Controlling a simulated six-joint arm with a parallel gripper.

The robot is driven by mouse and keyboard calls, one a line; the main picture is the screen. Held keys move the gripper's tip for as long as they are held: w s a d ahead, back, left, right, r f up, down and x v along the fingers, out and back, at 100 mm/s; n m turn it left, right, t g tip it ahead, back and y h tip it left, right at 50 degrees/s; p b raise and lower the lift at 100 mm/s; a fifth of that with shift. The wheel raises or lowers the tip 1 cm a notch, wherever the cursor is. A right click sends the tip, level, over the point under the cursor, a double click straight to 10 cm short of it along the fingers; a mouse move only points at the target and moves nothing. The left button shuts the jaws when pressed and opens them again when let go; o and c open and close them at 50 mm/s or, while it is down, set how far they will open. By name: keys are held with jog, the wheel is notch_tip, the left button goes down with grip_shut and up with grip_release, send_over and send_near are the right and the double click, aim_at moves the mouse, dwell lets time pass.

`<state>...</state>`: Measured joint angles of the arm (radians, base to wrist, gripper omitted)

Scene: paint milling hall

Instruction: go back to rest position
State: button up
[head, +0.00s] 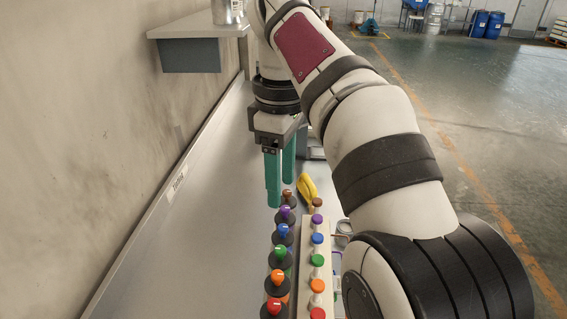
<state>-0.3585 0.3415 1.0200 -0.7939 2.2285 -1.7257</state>
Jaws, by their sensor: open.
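My gripper (281,192) points down over the grey bench, with two green fingers apart and nothing seen between them. Its fingertips are near the far end of a row of black-based pieces with coloured round tops, such as the green one (280,253). Whether the fingertips touch the farthest, brown-topped piece (287,198) I cannot tell. My arm comes in from the lower right and covers much of the bench's right side.
A pale rack (306,275) with several coloured caps stands right of the row. A yellow curved object (307,187) lies beyond it. A wall shelf (190,46) holds a metal can (226,11). The bench's left side (190,235) is clear.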

jog(key=s+d+f+m, duration=0.6)
jog(key=s+d+m, duration=0.25)
jog(key=s, duration=0.25)
jog(key=s+d+f+m+y, duration=0.1)
jog(key=s+d+f+m, duration=0.1)
jog(key=s+f+m, duration=0.9)
jog(key=shift+s+f+m+y, duration=0.35)
jog(key=shift+s+m+y, duration=0.1)
jog(key=shift+s, duration=0.65)
